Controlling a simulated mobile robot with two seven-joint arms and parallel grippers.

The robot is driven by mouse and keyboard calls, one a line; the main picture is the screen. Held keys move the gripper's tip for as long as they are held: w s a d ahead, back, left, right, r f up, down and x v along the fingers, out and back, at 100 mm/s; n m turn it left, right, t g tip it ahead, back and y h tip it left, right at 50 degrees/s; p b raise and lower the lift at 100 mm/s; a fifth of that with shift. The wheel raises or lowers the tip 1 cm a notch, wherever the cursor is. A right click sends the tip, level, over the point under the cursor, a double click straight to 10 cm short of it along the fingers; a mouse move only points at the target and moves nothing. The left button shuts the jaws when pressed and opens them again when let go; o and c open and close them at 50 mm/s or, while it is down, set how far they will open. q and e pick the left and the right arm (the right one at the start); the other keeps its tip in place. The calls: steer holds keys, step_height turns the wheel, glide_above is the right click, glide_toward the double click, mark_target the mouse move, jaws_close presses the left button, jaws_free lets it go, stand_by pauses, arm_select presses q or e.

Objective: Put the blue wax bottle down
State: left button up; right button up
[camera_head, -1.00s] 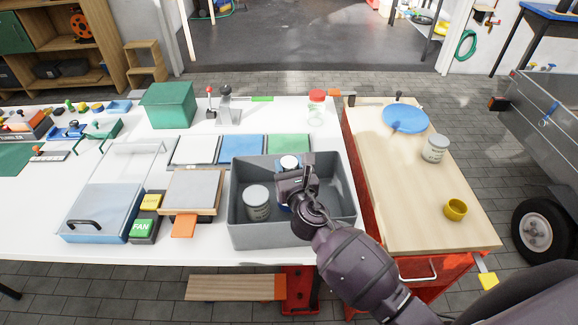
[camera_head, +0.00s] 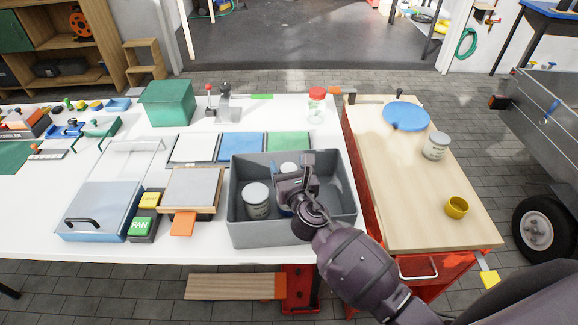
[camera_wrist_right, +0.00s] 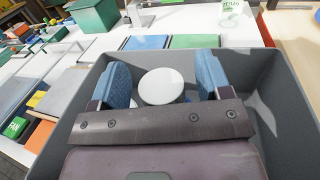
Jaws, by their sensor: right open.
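The blue wax bottle appears to be the white-topped container (camera_head: 288,167) inside the grey bin; my gripper hides most of its body, and a little blue shows below. Its round white top (camera_wrist_right: 161,86) lies between the blue finger pads in the right wrist view. My right gripper (camera_head: 292,166) is open around the top, with a visible gap on each side (camera_wrist_right: 164,78). The bottle stands upright as far as I can see; its base is hidden. My left gripper is not in view.
The grey bin (camera_head: 240,231) has raised walls around my gripper. A pale lidded can (camera_head: 257,201) stands inside, left of the bottle. The bin's right side looks free. A wooden-topped cart (camera_head: 400,190) holds a can, a yellow cup and a blue disc.

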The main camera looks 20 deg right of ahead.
steer(key=shift+r+p, duration=0.35)
steer(key=shift+r, duration=0.15)
steer(key=shift+s+r, duration=0.15)
steer(key=shift+s, duration=0.15)
steer(key=s, duration=1.1)
steer(key=shift+s+a, duration=0.15)
steer(key=shift+s, duration=0.05)
